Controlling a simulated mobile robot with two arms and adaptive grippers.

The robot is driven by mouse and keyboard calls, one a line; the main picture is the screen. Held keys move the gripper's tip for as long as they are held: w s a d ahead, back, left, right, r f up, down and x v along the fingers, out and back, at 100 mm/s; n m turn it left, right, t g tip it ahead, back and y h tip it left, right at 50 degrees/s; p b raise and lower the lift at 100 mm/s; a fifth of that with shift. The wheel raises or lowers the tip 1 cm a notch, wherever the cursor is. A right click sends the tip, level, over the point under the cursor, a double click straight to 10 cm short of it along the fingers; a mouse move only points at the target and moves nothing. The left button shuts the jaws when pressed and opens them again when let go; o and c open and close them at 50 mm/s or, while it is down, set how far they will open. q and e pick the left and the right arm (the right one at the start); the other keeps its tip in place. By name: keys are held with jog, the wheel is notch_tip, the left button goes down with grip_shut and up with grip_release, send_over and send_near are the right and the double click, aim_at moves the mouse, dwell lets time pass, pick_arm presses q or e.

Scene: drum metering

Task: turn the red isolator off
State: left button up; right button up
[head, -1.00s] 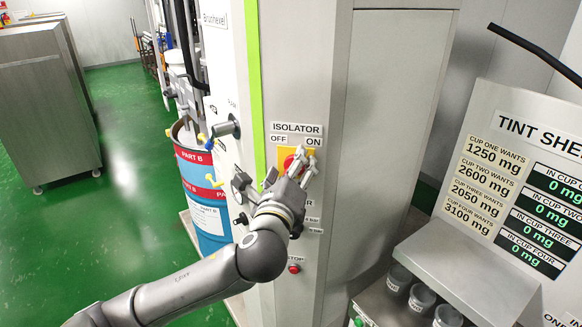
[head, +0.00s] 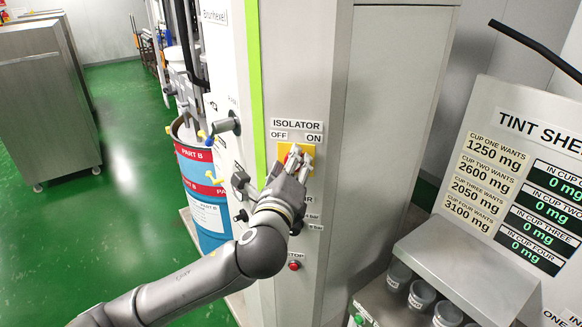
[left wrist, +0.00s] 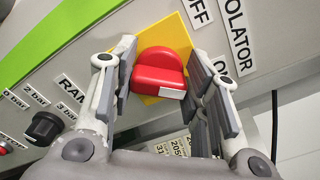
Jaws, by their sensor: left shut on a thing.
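The red isolator knob (left wrist: 160,72) sits on a yellow plate (head: 283,151) under the OFF and ON labels on the cabinet front. In the left wrist view its white mark (left wrist: 172,94) is at the lower right, away from the OFF label (left wrist: 200,10). My left gripper (head: 298,156) is at the knob, its fingers on both sides of it, shut on it. In the head view the fingers mostly cover the knob. My right gripper is not in view.
Below the isolator are a black regulator knob (left wrist: 44,128) and a red stop button (head: 294,265). A valve handle (head: 226,125) juts out left of the panel. A tint shelf (head: 465,262) with dark cups stands at the right. The green floor at left is partly clear.

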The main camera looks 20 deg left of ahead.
pick_arm(q)
jog(key=n, duration=0.4)
jog(key=shift+f+b, duration=0.25)
jog(key=shift+b, duration=0.1)
jog(key=n, duration=0.4)
jog(key=shift+n+b, duration=0.3)
jog(key=n, duration=0.4)
jog(key=shift+f, duration=0.15)
jog(key=shift+f+n, duration=0.1)
jog(key=shift+n, duration=2)
jog(key=o, duration=1)
